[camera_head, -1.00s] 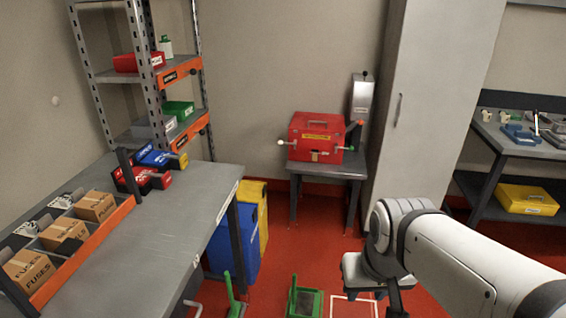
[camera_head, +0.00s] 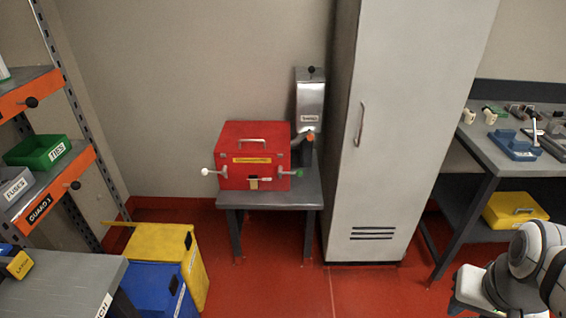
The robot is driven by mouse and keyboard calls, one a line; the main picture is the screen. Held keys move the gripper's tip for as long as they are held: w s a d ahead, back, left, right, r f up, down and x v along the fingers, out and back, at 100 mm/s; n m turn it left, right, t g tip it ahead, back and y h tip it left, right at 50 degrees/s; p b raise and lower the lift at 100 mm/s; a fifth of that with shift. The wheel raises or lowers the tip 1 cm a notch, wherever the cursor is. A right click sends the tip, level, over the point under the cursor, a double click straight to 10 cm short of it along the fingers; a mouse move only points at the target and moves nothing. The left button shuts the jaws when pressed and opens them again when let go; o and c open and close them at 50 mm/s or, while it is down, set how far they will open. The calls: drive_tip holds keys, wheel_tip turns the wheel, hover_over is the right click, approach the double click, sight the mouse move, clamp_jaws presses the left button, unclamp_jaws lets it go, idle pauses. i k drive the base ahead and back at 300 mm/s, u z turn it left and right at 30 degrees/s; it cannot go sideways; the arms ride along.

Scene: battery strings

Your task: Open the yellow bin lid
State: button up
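The yellow bin (camera_head: 198,277) stands on the red floor at the lower left, behind and beside a blue bin (camera_head: 150,290). Its flat yellow top (camera_head: 158,240) looks closed, and a thin yellow bar (camera_head: 118,223) sticks out at its left. A small dark patch shows high on its right side. My arm (camera_head: 535,262) is at the lower right edge, far across the floor from the bin. I cannot make out gripper fingers in the picture.
A red box (camera_head: 238,181) with side handles sits on a small grey table (camera_head: 305,197). A tall grey cabinet (camera_head: 385,130) stands right of it. A workbench corner (camera_head: 60,285) is near the bins. Red floor (camera_head: 270,285) is clear between bins and arm.

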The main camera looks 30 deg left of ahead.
sight(149, 242)
drive_tip(key=u, duration=0.2)
drive_tip(key=i, duration=1.45)
drive_tip(key=u, duration=1.15)
drive_tip(key=i, duration=0.5)
drive_tip(key=u, duration=0.3)
drive_tip(key=k, duration=0.8)
drive_tip(key=u, duration=0.2)
drive_tip(key=i, duration=0.8)
drive_tip(key=z, duration=0.1)
